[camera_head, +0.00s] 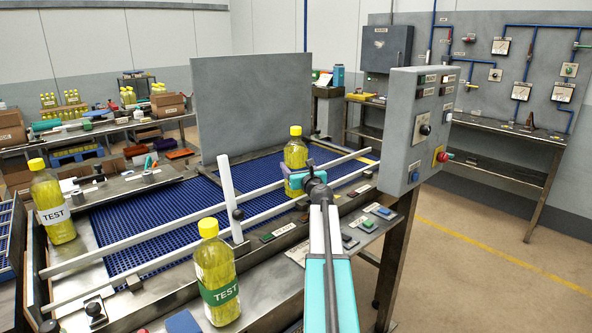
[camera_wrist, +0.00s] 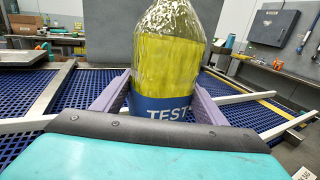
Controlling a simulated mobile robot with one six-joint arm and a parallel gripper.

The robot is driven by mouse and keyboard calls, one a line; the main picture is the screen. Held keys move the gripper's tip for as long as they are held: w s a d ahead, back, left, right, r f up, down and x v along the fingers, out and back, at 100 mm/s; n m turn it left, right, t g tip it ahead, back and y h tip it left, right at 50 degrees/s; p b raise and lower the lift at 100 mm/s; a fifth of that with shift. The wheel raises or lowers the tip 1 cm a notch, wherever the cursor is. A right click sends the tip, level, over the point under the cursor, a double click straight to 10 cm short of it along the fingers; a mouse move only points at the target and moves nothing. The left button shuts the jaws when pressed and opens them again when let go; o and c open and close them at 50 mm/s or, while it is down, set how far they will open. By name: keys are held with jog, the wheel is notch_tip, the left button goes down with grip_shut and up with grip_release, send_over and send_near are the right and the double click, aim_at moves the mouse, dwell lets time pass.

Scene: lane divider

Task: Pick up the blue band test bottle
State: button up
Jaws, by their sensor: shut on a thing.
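The blue band test bottle (camera_wrist: 168,75) fills the middle of the wrist view, upright, with yellow liquid and a blue band reading TEST. My gripper (camera_wrist: 160,105) is shut on it, one purple finger on each side. In the head view the same bottle (camera_head: 295,150) has a yellow cap and stands over the far part of the blue mesh conveyor (camera_head: 150,228). My gripper (camera_head: 300,178) hides its lower part there. I cannot tell whether its base touches the belt. A green band TEST bottle (camera_head: 218,275) stands at the front. A white band TEST bottle (camera_head: 52,205) stands at the left.
White guide rails (camera_head: 150,240) run along the conveyor, with an upright white post (camera_head: 229,195) between the bottles. A grey panel (camera_head: 253,105) stands behind the belt. A control box (camera_head: 415,125) with a red button rises close to the right of my arm. Open floor lies farther right.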

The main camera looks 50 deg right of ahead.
jog(key=shift+r, duration=0.25)
jog(key=shift+r, duration=1.35)
jog(key=shift+s+r, duration=0.1)
jog(key=shift+r, duration=0.2)
jog(key=b, duration=0.1)
send_near(296, 157)
jog(key=s+d, duration=0.2)
jog(key=s, duration=0.1)
jog(key=shift+s+d+f, duration=0.1)
jog(key=shift+d, duration=0.05)
jog(key=shift+s, duration=0.1)
